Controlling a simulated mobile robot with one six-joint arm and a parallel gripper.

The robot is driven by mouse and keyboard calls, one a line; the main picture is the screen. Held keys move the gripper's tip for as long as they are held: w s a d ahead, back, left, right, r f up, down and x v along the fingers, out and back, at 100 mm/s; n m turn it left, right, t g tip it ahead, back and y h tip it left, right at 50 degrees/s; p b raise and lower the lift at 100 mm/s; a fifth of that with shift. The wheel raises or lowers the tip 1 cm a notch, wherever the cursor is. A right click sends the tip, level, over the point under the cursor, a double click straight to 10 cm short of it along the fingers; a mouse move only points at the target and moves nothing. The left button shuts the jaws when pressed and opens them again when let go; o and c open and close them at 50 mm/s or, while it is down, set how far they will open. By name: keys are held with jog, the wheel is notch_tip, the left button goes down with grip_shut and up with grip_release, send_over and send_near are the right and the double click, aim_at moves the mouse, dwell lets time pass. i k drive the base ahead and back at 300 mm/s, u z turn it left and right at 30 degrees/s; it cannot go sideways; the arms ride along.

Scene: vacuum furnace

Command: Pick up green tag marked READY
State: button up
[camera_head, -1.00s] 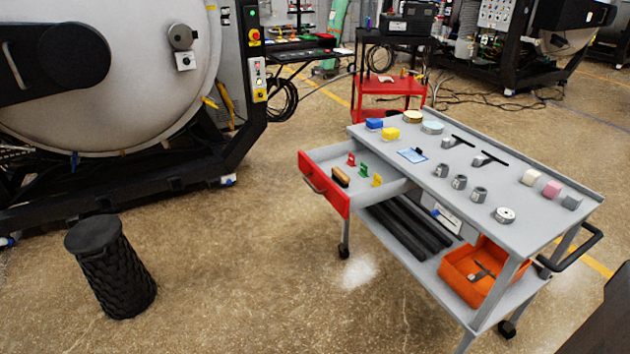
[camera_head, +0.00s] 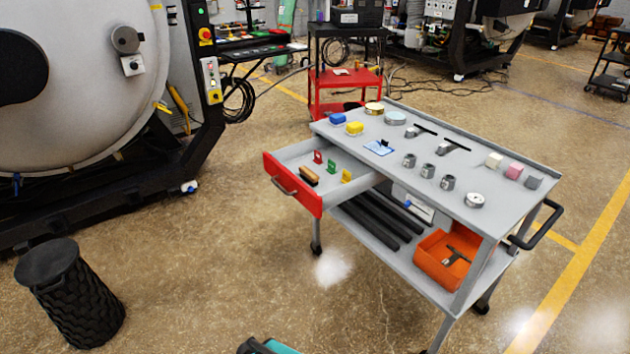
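A brown-handled brush (camera_head: 309,176) lies near the drawer's front. The tags' lettering is too small to read.
The cart top (camera_head: 400,143) carries blocks, tins, grey cylinders and black-handled tools. An orange bin (camera_head: 437,262) sits on its lower shelf. A black basket (camera_head: 72,300) stands at lower left. The furnace (camera_head: 75,95) is at left. Floor before the drawer is clear.

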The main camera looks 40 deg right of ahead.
aim_at(332, 165)
jog(key=z, duration=0.9)
jog(key=k, duration=0.95)
jog(key=i, duration=0.9)
